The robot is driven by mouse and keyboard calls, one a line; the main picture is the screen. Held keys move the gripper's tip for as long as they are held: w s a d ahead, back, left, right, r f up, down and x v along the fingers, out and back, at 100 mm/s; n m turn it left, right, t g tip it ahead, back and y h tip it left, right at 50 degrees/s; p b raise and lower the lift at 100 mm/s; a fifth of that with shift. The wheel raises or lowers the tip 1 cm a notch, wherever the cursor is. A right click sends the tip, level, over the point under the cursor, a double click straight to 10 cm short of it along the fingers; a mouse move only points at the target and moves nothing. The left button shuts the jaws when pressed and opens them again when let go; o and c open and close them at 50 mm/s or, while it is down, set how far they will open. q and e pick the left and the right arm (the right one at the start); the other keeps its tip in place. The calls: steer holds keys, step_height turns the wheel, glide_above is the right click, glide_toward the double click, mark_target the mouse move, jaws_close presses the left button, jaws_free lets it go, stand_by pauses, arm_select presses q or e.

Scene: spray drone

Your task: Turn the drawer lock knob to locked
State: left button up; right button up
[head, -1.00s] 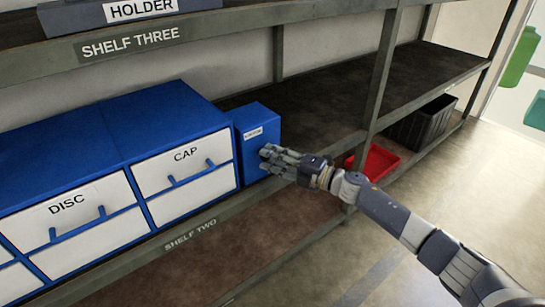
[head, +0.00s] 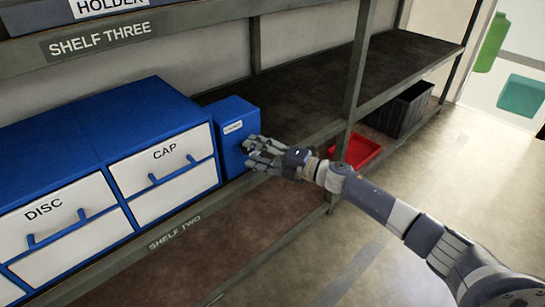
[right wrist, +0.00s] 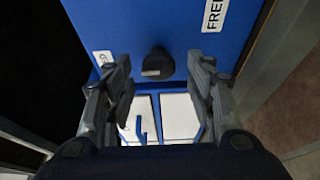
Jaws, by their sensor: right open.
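The black lock knob (right wrist: 157,63) sticks out of a blue box face in the right wrist view. A white label reading FREE (right wrist: 214,14) is at its upper right. A partly hidden label (right wrist: 102,58) ending in D is at its left. My right gripper (head: 249,155) is open, with its fingers on either side of the knob and visible gaps to it. In the head view the blue lock box (head: 237,112) stands beside the CAP drawer, and my fingers cover the knob. My left gripper is out of view.
The blue drawer unit (head: 95,120) with white CAP and DISC fronts stands left of the lock box. A shelf post (head: 357,70), a red tray (head: 357,152) and a black crate (head: 410,105) are to the right. The shelf behind is clear.

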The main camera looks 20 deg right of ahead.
steer(key=v, duration=1.1)
